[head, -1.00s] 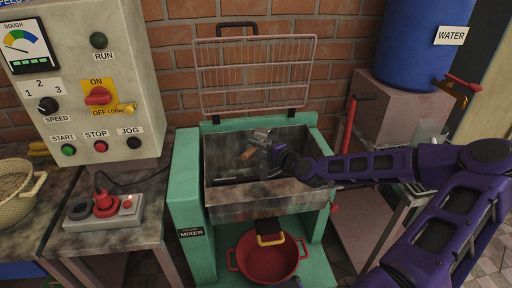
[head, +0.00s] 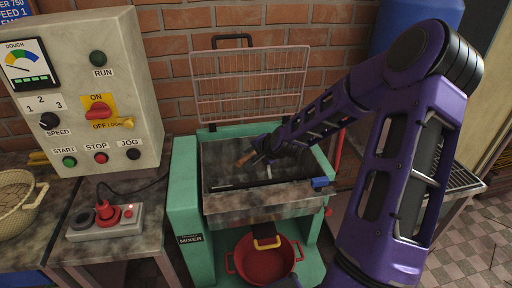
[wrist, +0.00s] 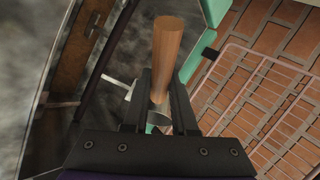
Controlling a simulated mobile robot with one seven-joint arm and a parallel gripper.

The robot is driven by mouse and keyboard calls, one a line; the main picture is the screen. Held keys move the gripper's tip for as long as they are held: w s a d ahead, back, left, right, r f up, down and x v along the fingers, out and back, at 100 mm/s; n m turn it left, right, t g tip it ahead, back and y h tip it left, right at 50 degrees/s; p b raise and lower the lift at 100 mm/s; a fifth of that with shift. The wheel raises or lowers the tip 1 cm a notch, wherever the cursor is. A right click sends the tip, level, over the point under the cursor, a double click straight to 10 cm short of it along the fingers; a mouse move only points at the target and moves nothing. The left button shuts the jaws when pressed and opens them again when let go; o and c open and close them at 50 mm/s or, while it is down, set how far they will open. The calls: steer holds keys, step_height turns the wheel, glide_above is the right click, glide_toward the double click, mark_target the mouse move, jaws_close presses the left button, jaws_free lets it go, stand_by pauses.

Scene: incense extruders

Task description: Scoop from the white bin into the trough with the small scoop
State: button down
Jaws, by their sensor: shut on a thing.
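The small scoop's wooden handle (wrist: 167,48) stands between my gripper's fingers (wrist: 160,97) in the wrist view, and the fingers are shut on it. A bit of grey metal (wrist: 128,92) shows beside the fingers; the scoop's bowl is mostly hidden. In the head view the handle (head: 244,157) sticks out left of my gripper (head: 259,153), over the back part of the trough. The trough (head: 262,208) is a stained grey metal basin in the green mixer frame. I cannot make out its contents. The white bin is not visible in the present frames.
The wire lid (head: 246,82) stands open behind the trough. A dark bar with a blue end (head: 320,183) crosses the trough. A red pot (head: 262,262) sits below it. The control box (head: 82,95) and a plug socket (head: 106,222) are at left.

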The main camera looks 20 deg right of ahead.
steer(key=shift+w+a+r+h, duration=0.1)
steer(key=shift+w+r+h, duration=0.05)
steer(key=shift+r+h, duration=0.2)
steer(key=shift+f+g, duration=0.15)
steer(key=shift+g, duration=0.15)
steer(key=shift+r+n+g+h, duration=0.25)
steer(key=shift+n+g, duration=0.05)
steer(key=shift+g, duration=0.1)
steer(key=shift+f+g, duration=0.15)
steer(key=shift+g, duration=0.15)
steer(key=shift+r+h, duration=0.25)
steer(key=shift+h, duration=0.15)
steer(key=shift+f+g, duration=0.1)
steer(key=shift+g, duration=0.4)
steer(key=shift+r+h, duration=0.25)
steer(key=shift+h, duration=0.05)
steer(key=shift+r+n+g+h, duration=0.15)
steer(key=shift+n+g+h, duration=0.3)
steer(key=shift+g, duration=0.45)
steer(key=g+h, duration=0.3)
steer(key=shift+r+n, duration=0.35)
steer(key=shift+r, duration=0.05)
steer(key=shift+r+g+h, duration=0.15)
steer(key=shift+g+h, duration=0.1)
steer(key=shift+g, duration=0.15)
